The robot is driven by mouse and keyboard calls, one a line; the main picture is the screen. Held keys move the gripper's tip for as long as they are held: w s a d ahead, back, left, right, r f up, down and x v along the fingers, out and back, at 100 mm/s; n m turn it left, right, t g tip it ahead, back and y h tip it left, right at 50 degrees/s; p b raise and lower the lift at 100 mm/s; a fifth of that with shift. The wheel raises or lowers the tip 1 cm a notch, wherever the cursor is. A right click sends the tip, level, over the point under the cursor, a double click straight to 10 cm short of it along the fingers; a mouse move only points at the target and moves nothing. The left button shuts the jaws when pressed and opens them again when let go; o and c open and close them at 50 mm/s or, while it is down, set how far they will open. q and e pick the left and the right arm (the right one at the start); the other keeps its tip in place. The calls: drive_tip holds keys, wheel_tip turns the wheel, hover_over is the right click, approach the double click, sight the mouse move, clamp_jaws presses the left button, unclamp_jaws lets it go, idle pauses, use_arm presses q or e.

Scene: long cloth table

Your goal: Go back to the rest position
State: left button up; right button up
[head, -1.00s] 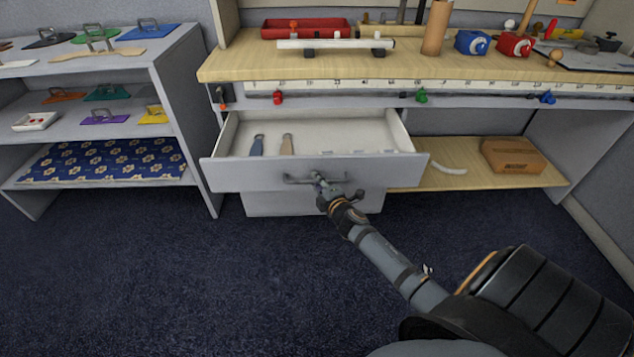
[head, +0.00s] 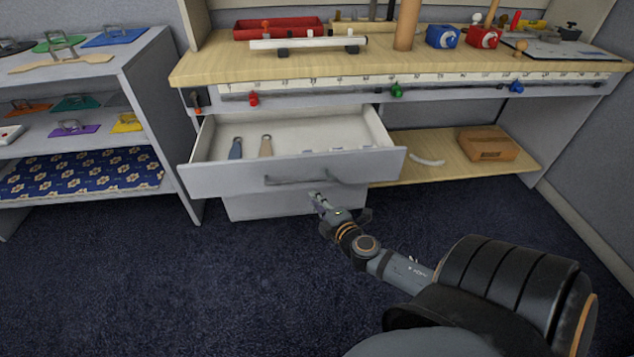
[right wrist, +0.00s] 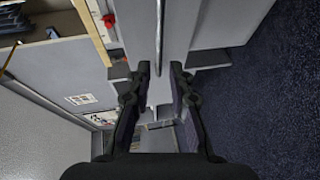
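My right gripper (head: 318,200) is in front of the grey drawer unit, just below the handle (head: 317,177) of the pulled-out upper drawer (head: 222,183). In the right wrist view its two dark fingers (right wrist: 154,78) are spread apart with nothing between them. The handle shows there as a thin bar (right wrist: 159,35) beyond the fingertips, clear of them. The drawer stands open, with a blue-handled tool (head: 236,148) and a tan-handled tool (head: 266,145) inside. My left gripper is not in view.
The wooden worktop (head: 220,68) carries a red tray (head: 278,32) and blue and red boxes. A shelf unit (head: 150,75) stands at the left. A cardboard box (head: 488,147) sits on the low shelf at the right. The dark carpet (head: 200,290) in front is clear.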

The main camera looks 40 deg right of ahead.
idle(0.4)
drive_tip(key=s+d+f+m+g+h, duration=0.15)
drive_tip(key=s+f+m+g, duration=0.3)
drive_tip(key=f, duration=0.55)
drive_tip(key=s+d+f+m+g+h, duration=0.1)
drive_tip(key=s+d+f+m+g, duration=0.3)
drive_tip(key=f, duration=0.7)
drive_tip(key=s+a+f+m+g+y, duration=0.5)
drive_tip(key=s+a+f+m+g, duration=0.15)
drive_tip(key=s+a+f, duration=0.8)
use_arm(q)
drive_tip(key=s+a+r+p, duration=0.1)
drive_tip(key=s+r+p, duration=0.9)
drive_tip(key=p, duration=1.1)
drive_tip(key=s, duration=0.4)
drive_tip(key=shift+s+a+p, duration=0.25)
drive_tip(key=shift+p, duration=0.1)
use_arm(e)
drive_tip(key=s+d+r, duration=0.1)
drive_tip(key=s+r, duration=0.9)
drive_tip(key=s, duration=0.5)
drive_tip(key=shift+d+h, duration=0.3)
drive_tip(key=shift+h, duration=0.05)
